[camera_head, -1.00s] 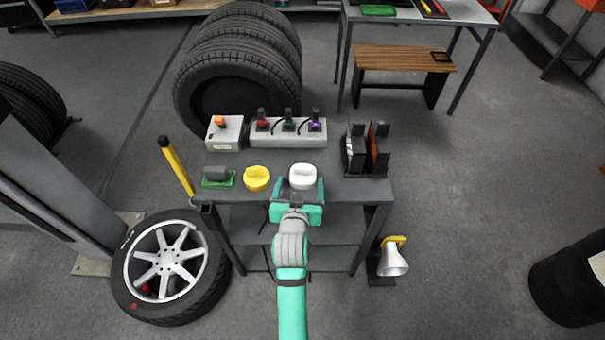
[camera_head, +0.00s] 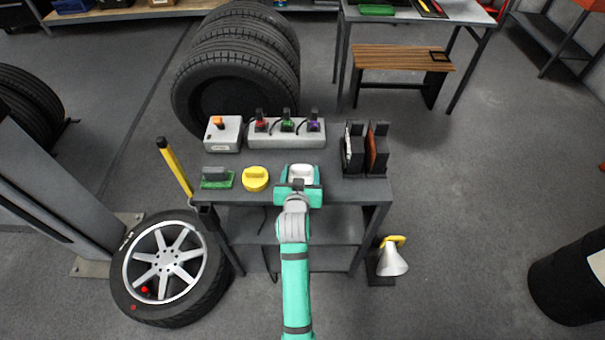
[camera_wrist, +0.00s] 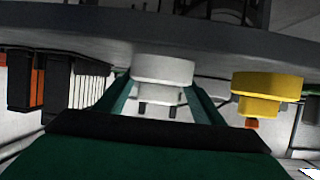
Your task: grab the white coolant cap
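The white coolant cap (camera_head: 302,172) sits on the front part of the dark bench top (camera_head: 348,190). My gripper (camera_head: 301,171) is at the cap from the front, with one teal finger on each side of it. In the wrist view, the cap (camera_wrist: 163,70) lies between the fingertips of my gripper (camera_wrist: 160,92), its wide rim against the bench top. The fingers look open; I cannot tell whether either one touches the cap. The cap does not look lifted.
A yellow cap (camera_head: 256,179) stands close left of the white one, with a green-based block (camera_head: 217,177) beyond it. Behind are a grey box (camera_head: 223,134) and a strip with coloured plugs (camera_head: 287,134). Dark upright holders (camera_head: 365,152) stand to the right.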

